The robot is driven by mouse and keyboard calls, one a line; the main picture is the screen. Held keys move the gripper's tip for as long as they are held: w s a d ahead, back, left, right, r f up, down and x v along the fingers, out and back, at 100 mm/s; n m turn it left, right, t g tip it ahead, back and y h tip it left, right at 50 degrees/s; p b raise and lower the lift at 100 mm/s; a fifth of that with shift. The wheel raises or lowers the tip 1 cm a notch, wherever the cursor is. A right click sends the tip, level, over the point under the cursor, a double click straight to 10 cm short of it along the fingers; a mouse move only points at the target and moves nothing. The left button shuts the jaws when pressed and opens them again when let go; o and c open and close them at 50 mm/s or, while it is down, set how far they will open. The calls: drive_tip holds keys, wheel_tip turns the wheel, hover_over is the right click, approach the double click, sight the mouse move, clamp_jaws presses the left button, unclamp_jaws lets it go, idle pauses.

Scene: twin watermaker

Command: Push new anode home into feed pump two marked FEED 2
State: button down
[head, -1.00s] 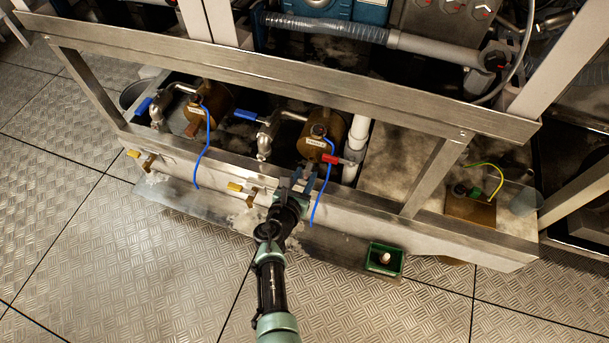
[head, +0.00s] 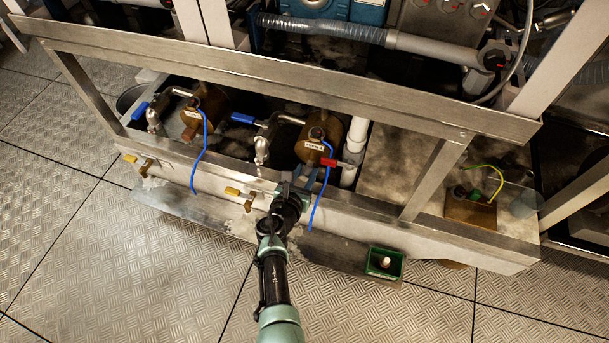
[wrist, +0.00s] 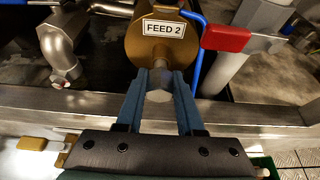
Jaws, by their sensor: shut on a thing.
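The bronze feed pump two (head: 334,138) is the right one of two pumps behind the steel frame. It fills the top middle of the wrist view (wrist: 142,50), with the white FEED 2 label (wrist: 164,28) readable. My gripper (wrist: 160,88) is shut on the grey anode (wrist: 158,94), a stubby piece with a hexagonal end between the blue fingertips. The anode's far end meets the lower face of the pump in the picture; whether it is seated inside cannot be told. In the head view my gripper (head: 306,172) is just below the pump and the anode cannot be made out.
A red valve handle (wrist: 226,37) and a blue cable (wrist: 197,65) are close right of my fingers. The steel rail (wrist: 40,112) runs beneath them. A green tray (head: 371,268) with a small pale piece stands on the floor. The other pump (head: 208,108) is left.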

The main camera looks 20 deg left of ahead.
drive_tip(key=shift+w+b, duration=0.5)
drive_tip(key=shift+w, duration=0.5)
drive_tip(key=shift+c, duration=2.2)
unclamp_jaws()
drive_tip(key=shift+s, duration=0.1)
drive_tip(key=p+v, duration=0.8)
drive_tip(key=v, duration=0.5)
